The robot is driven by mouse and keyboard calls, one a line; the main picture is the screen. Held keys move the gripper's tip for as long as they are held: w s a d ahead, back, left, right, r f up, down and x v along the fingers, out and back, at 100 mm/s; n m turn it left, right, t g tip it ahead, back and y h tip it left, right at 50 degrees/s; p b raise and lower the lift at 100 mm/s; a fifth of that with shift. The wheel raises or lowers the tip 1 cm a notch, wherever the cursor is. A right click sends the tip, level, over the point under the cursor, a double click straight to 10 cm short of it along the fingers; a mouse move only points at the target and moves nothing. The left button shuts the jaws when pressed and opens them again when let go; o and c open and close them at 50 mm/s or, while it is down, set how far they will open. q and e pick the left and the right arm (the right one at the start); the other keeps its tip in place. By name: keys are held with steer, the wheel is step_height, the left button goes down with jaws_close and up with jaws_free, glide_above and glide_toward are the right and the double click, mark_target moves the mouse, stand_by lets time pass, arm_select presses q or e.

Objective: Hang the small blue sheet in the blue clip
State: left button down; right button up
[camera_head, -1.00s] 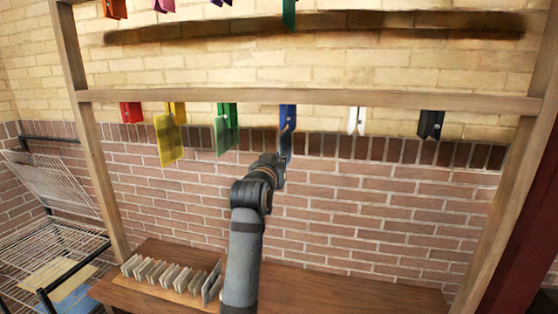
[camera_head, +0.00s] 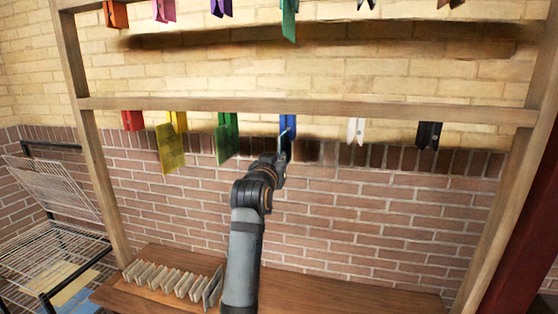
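The blue clip (camera_head: 288,122) hangs from the middle wooden rail, near its centre. My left gripper (camera_head: 285,147) is raised right below and in front of this clip. It is small and seen from behind, so its finger opening is unclear. A narrow blue strip shows at the fingers under the clip. I cannot tell whether it is the small blue sheet or part of the clip, nor whether the fingers hold it. A blue sheet (camera_head: 88,302) lies on the wire rack at lower left, partly cut off. My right gripper is out of view.
A yellow sheet (camera_head: 170,150) and a green sheet (camera_head: 223,145) hang in clips left of the blue one. A white clip (camera_head: 356,130) and a black clip (camera_head: 428,135) hang empty at right. A slotted grey holder (camera_head: 172,281) stands on the wooden bench (camera_head: 340,296).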

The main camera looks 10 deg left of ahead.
arm_select(q)
steer(key=shift+r+p, duration=0.35)
steer(key=shift+r, duration=0.15)
steer(key=c, duration=1.2)
jaws_free()
